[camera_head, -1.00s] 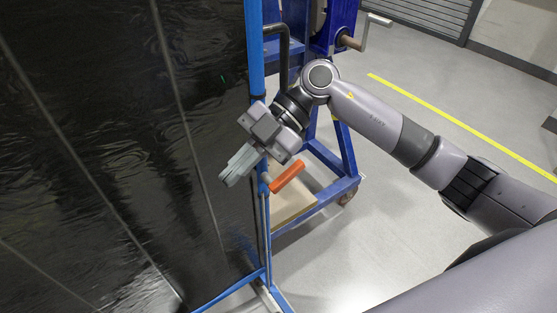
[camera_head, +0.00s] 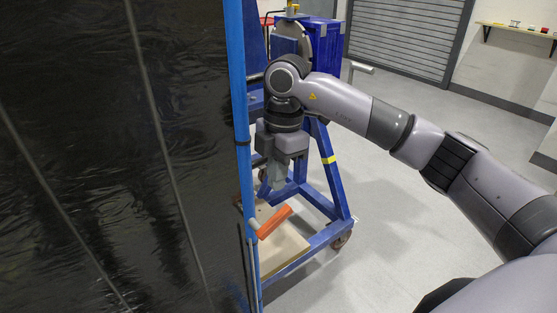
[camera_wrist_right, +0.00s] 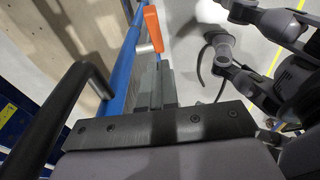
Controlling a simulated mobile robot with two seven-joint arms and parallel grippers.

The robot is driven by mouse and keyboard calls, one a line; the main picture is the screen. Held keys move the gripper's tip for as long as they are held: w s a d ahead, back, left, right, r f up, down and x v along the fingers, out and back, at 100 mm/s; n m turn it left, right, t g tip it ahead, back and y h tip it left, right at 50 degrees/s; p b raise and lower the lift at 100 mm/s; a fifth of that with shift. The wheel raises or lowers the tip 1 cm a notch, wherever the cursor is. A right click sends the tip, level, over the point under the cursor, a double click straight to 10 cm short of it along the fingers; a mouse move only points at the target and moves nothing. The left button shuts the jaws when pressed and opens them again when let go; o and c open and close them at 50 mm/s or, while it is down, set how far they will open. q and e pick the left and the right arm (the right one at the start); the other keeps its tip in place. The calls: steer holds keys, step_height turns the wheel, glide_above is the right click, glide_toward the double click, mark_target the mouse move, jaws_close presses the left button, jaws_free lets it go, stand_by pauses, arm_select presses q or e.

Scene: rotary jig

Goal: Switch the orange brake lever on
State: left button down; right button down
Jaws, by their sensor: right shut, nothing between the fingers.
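The orange brake lever (camera_head: 274,222) sticks out to the upper right from beside the blue frame's edge in the head view. It also shows at the top of the right wrist view (camera_wrist_right: 153,28), just beyond my fingertips. My right gripper (camera_head: 277,184) is shut and empty. It points down, above the lever in the head view, with a small gap in the picture. Its grey fingers show side by side in the right wrist view (camera_wrist_right: 156,78). Whether they touch the lever is hard to tell. My left gripper is not in view.
A large black panel (camera_head: 110,150) with a blue edge post (camera_head: 238,120) fills the left. A blue wheeled stand (camera_head: 334,170) with a crank handle (camera_head: 361,68) stands behind my arm. A dark curved bar (camera_wrist_right: 62,112) is close to my right wrist. Floor at right is clear.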

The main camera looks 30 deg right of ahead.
mark_target(285, 212)
steer(key=f, duration=0.5)
steer(key=d+f, duration=0.1)
steer(key=f, duration=0.2)
steer(key=shift+w+p, duration=0.1)
steer(key=shift+p, duration=0.25)
steer(key=shift+d+f+y, duration=0.35)
steer(key=shift+d+y, duration=0.15)
steer(key=shift+y, duration=0.1)
steer(key=shift+w+d+f+y+b, duration=0.1)
steer(key=shift+d+f+y+b, duration=0.35)
steer(key=shift+y, duration=0.55)
steer(key=shift+r, duration=0.2)
